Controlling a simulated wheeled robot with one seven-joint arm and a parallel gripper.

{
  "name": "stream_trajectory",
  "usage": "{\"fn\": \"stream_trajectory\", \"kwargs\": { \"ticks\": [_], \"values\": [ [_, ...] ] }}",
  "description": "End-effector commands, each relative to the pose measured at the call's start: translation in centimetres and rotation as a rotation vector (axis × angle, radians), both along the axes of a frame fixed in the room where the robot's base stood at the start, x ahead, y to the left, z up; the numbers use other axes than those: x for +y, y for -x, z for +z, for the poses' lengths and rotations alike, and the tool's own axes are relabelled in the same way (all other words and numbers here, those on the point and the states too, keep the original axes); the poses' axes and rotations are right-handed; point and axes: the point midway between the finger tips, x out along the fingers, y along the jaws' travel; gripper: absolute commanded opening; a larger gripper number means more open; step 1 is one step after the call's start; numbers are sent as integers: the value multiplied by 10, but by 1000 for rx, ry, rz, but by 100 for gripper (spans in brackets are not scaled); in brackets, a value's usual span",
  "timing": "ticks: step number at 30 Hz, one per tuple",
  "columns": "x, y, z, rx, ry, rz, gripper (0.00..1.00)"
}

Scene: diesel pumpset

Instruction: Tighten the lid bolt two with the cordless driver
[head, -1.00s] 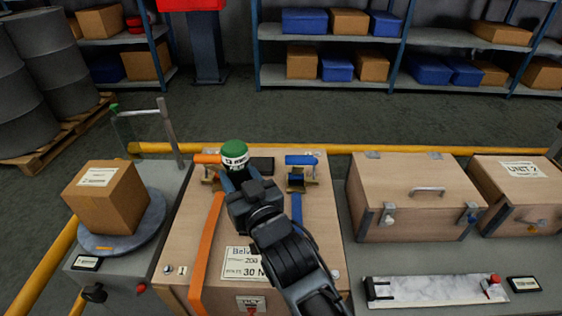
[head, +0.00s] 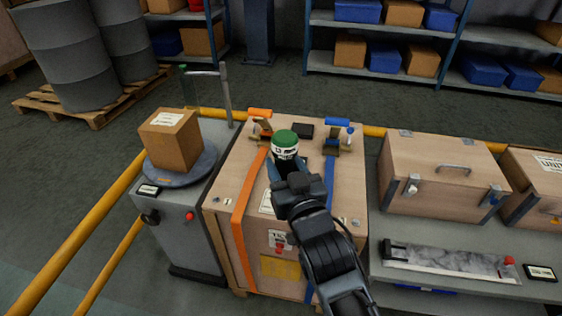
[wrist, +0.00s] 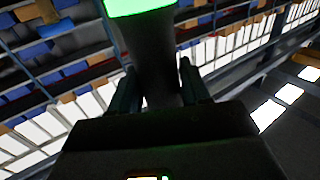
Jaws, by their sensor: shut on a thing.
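The cordless driver (head: 285,143) has a green end and a white printed band; it stands upright above the crate's lid in the head view. My gripper (head: 287,166) is shut on its dark body. The wrist view shows the driver (wrist: 145,45) between the two fingers of my gripper (wrist: 160,85), its end lit green. The wooden crate (head: 228,170) is below, with an orange strap (head: 246,205) and a blue strap (head: 330,180). A small lid bolt (head: 216,199) shows at the near left corner. Near the right corner, small bolt-like marks (head: 355,222) are too small to read.
A scale (head: 190,168) with a carton (head: 172,140) stands left of the crate. A latched wooden case (head: 440,175) and a marble-patterned strip (head: 450,260) are on the right bench. Yellow rails (head: 95,215) run at the left and behind. Orange and blue strap buckles stand at the lid's back.

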Motion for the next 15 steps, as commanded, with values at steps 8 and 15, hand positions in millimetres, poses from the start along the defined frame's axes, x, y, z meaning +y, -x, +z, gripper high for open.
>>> {"fn": "stream_trajectory", "kwargs": {
  "ticks": [8,15],
  "values": [
    [-29,14,-22,-3,0,-45,0],
    [-59,28,-46,-3,2,-91,0]
  ]
}}
